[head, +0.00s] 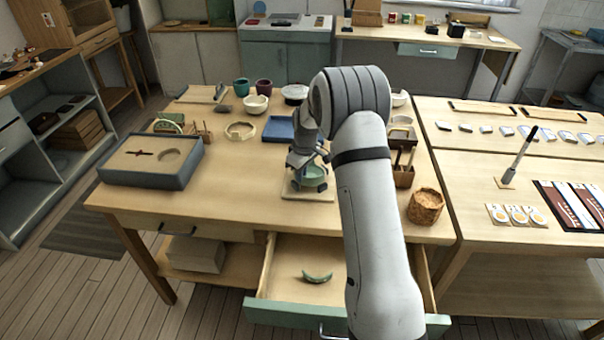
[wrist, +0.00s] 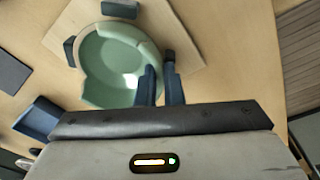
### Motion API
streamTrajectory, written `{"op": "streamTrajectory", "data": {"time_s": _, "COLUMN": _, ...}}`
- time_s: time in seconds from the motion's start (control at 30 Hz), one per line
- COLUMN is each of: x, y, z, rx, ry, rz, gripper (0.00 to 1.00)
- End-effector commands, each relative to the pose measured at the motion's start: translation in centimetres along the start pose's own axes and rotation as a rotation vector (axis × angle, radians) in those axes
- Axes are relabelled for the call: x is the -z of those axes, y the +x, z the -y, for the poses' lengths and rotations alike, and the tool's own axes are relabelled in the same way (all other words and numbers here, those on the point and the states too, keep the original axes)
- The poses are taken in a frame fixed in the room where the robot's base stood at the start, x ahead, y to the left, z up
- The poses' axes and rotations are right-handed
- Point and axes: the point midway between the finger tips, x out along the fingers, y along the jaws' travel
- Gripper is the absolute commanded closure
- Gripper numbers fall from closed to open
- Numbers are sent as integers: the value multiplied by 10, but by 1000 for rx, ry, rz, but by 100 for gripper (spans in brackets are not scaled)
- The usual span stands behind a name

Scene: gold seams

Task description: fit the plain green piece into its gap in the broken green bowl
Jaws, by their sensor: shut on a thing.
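The broken green bowl (wrist: 105,70) sits on a light wooden board among grey holding blocks (wrist: 120,9), and it also shows in the head view (head: 312,176). My gripper (wrist: 158,72) is at the bowl's right rim in the wrist view. It is shut on a pale green curved piece, mostly hidden between the fingers, in line with the rim. I cannot tell whether this piece is seated in the gap or just above it. In the head view my gripper (head: 308,162) is over the bowl, partly hidden by my arm.
Another green curved shard (head: 317,277) lies in the open drawer (head: 290,300). A grey tray with a sand-coloured surface (head: 152,160) is at left. A blue tray (head: 279,130) lies behind the bowl. The table's front left is clear.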

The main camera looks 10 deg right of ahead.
Motion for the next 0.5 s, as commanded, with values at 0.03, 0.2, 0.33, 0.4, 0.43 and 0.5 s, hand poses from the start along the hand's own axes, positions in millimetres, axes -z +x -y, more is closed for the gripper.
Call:
{"op": "streamTrajectory", "data": {"time_s": 0.03, "x": 0, "y": 0, "z": 0, "rx": 0, "ry": 0, "rz": 0, "gripper": 100}}
{"op": "streamTrajectory", "data": {"time_s": 0.2, "x": 0, "y": 1, "z": 0, "rx": 0, "ry": 0, "rz": 0, "gripper": 100}}
{"op": "streamTrajectory", "data": {"time_s": 0.33, "x": 0, "y": 1, "z": 0, "rx": 0, "ry": 0, "rz": 0, "gripper": 100}}
{"op": "streamTrajectory", "data": {"time_s": 0.4, "x": 0, "y": 1, "z": 0, "rx": 0, "ry": 0, "rz": 0, "gripper": 100}}
{"op": "streamTrajectory", "data": {"time_s": 0.43, "x": 0, "y": 1, "z": 0, "rx": 0, "ry": 0, "rz": 0, "gripper": 91}}
{"op": "streamTrajectory", "data": {"time_s": 0.5, "x": 0, "y": 1, "z": 0, "rx": 0, "ry": 0, "rz": 0, "gripper": 85}}
